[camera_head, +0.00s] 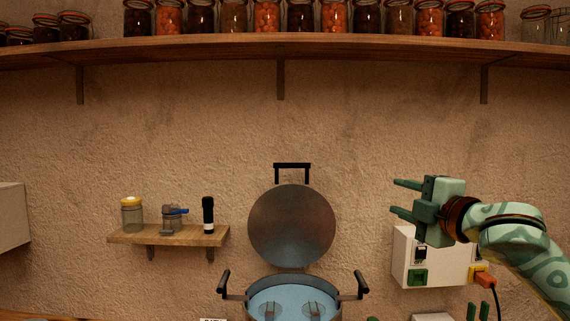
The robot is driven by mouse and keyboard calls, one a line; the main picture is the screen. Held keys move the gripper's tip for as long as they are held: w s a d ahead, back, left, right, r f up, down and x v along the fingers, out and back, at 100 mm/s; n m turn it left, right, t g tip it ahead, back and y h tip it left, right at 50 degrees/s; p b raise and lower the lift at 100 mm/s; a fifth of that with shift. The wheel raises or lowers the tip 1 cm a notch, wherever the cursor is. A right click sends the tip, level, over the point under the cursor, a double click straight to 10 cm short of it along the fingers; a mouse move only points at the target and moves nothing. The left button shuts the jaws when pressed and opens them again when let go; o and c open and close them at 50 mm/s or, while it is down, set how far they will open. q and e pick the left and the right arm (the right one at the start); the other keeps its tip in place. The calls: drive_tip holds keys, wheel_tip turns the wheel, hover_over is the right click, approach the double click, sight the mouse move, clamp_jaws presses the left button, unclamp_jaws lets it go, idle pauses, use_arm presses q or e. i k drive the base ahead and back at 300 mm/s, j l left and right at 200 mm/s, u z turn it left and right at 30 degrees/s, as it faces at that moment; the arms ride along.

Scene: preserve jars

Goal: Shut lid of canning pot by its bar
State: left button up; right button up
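The canning pot (337,299) stands at the bottom middle, with a black handle on each side and pale blue water inside. Its round metal lid (291,226) stands open and upright behind the pot. The black bar (292,165) is at the lid's top edge. My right gripper (400,198) is at the right, its green fingers pointing left and spread apart with nothing between them. It is to the right of the lid and a little lower than the bar, apart from both. My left gripper is not in view.
A small wooden shelf (170,236) on the left holds a yellow-lidded jar (132,216) and a dark bottle (208,216). A white switch box (440,266) is below my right gripper. A long shelf (330,46) of jars runs along the top.

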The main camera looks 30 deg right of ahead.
sight(290, 226)
drive_tip(key=i+l, duration=0.1)
drive_tip(key=i, duration=0.45)
drive_tip(key=i+l, duration=0.1)
drive_tip(key=i, duration=0.5)
